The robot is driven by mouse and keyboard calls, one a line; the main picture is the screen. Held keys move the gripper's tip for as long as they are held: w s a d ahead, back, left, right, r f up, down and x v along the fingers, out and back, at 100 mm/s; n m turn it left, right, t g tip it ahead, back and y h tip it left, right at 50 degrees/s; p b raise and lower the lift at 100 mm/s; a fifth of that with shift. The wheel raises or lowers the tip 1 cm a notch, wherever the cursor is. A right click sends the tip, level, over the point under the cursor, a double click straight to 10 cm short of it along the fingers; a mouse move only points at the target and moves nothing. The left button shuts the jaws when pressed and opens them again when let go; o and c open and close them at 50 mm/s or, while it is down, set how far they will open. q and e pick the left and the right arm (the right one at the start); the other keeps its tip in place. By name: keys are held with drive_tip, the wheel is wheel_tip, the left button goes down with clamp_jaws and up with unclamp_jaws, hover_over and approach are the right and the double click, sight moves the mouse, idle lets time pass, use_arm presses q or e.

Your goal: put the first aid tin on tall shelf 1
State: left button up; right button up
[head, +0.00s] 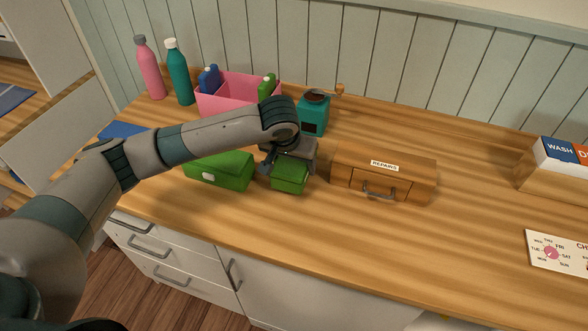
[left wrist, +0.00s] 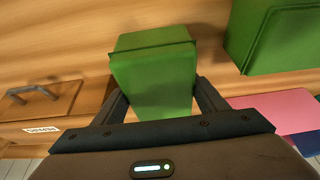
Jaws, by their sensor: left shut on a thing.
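A small green tin (head: 289,175) stands on the wooden counter, with my left gripper (head: 287,160) over it. In the left wrist view the gripper (left wrist: 162,97) is shut on this green tin (left wrist: 152,62), one finger on each side. A larger green box (head: 218,171) with a white clasp is just left of it; part of it shows in the left wrist view (left wrist: 275,38). No first aid mark is visible on either, so I cannot tell from markings which is the first aid tin. Tall shelf 1 is not identifiable. My right gripper is not in view.
A wooden REPAIRS box (head: 383,176) stands close on the right. Behind are a teal grinder (head: 313,118), a pink bin (head: 225,98) and two bottles (head: 178,72). A WASH box (head: 548,172) is far right. The counter's front middle is clear.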

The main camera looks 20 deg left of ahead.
use_arm(q)
drive_tip(key=shift+f, duration=1.3)
drive_tip(key=o, duration=1.5)
drive_tip(key=shift+f, duration=0.15)
drive_tip(key=shift+s+r, duration=0.1)
drive_tip(key=shift+r, duration=0.35)
drive_tip(key=b+v, duration=0.1)
drive_tip(key=v, duration=0.9)
drive_tip(key=shift+s+r+b, duration=0.25)
drive_tip(key=shift+r+b, duration=0.05)
drive_tip(key=shift+r, duration=0.35)
drive_tip(key=shift+o, duration=0.5)
